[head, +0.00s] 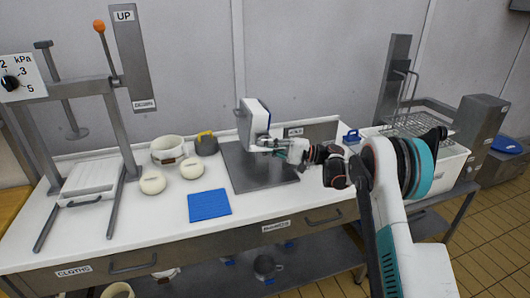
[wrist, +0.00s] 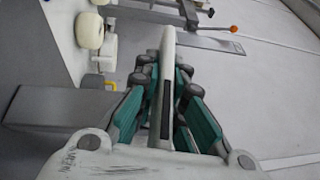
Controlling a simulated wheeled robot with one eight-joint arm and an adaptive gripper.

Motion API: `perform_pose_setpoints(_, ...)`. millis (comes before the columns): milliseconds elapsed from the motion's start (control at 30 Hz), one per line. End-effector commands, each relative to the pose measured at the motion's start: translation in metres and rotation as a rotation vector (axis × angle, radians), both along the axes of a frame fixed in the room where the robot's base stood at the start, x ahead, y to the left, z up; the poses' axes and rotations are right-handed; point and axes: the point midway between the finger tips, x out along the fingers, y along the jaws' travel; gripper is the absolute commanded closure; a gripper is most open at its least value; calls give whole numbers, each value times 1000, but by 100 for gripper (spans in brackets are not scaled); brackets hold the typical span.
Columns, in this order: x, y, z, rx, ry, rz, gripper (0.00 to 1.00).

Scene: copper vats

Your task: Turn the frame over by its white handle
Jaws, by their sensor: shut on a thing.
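The frame (head: 252,122) is a white, thick panel with a dark blue edge, standing on its edge above a dark grey plate (head: 265,178) on the worktop. My gripper (head: 278,146) is at its lower right side, with the arm reaching in from the right. In the wrist view a long white bar, the handle (wrist: 167,60), runs between the teal finger pads of my gripper (wrist: 163,85), which are closed around it. A dark strip shows along the bar. In the head view my fingers largely hide the handle. Whether the frame's lower edge touches the plate is unclear.
On the left stands a press (head: 118,95) with an orange-knobbed lever. White round cheeses (head: 152,183), a white pot (head: 168,150), a grey jug (head: 206,145) and a blue cloth (head: 209,205) lie left of the plate. A white basin with a wire rack (head: 425,118) is at right.

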Motion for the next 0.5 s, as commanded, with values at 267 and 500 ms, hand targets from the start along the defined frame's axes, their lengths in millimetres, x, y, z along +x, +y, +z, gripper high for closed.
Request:
perform_pose_setpoints(267, 3, 0, -2, 132, 38, 0, 100)
perform_pose_setpoints(500, 3, 0, 0, 228, 66, -1, 100)
